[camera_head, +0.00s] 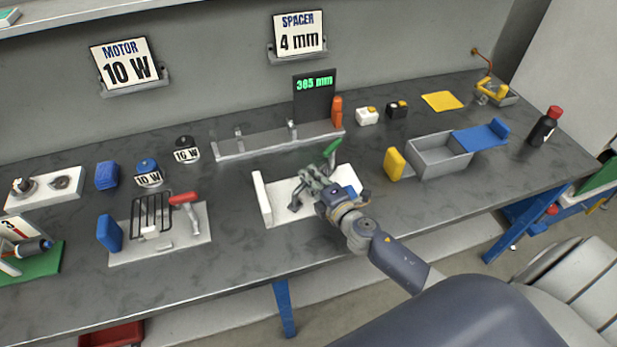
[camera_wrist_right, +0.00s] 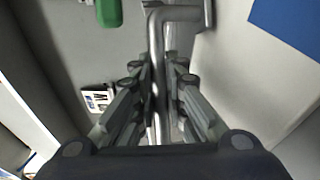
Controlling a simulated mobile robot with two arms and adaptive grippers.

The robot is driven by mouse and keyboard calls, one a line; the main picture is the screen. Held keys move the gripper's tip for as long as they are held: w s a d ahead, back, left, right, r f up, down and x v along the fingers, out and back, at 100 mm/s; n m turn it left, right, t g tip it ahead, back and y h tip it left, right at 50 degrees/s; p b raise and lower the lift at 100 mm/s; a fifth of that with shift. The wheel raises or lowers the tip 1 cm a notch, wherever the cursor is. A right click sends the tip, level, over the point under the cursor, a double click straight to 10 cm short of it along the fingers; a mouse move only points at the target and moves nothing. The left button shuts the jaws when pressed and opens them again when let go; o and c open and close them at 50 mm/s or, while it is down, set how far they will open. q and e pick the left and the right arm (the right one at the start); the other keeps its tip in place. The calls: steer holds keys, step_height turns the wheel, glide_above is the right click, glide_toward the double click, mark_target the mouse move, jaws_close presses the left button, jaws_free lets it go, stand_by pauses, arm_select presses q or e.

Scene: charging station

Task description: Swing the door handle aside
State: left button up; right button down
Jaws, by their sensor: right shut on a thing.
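The door handle is a bent metal bar (camera_wrist_right: 157,50) in the right wrist view, running between the two fingers of my right gripper (camera_wrist_right: 160,78). The gripper is shut on this bar. In the head view my right gripper (camera_head: 308,186) is over a white fixture (camera_head: 262,198), which has a low upright wall at its left end. The gripper and wrist hide most of the handle there. A green grip (camera_head: 332,148) rises just behind the gripper, and it also shows in the wrist view (camera_wrist_right: 108,12). My left gripper is not in view.
Left of the fixture is a plate (camera_head: 190,235) with a wire rack and a red-handled clamp (camera_head: 184,198). To the right are a yellow block (camera_head: 394,163) and a grey bin (camera_head: 440,158).

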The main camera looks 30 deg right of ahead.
steer(key=c, duration=1.6)
jaws_free()
steer(key=s, duration=0.4)
steer(key=s+r, duration=0.1)
steer(key=s, duration=0.3)
steer(key=s+r, duration=0.1)
steer(key=s, duration=0.3)
steer(key=shift+d+r, duration=0.1)
steer(key=shift+d, duration=0.2)
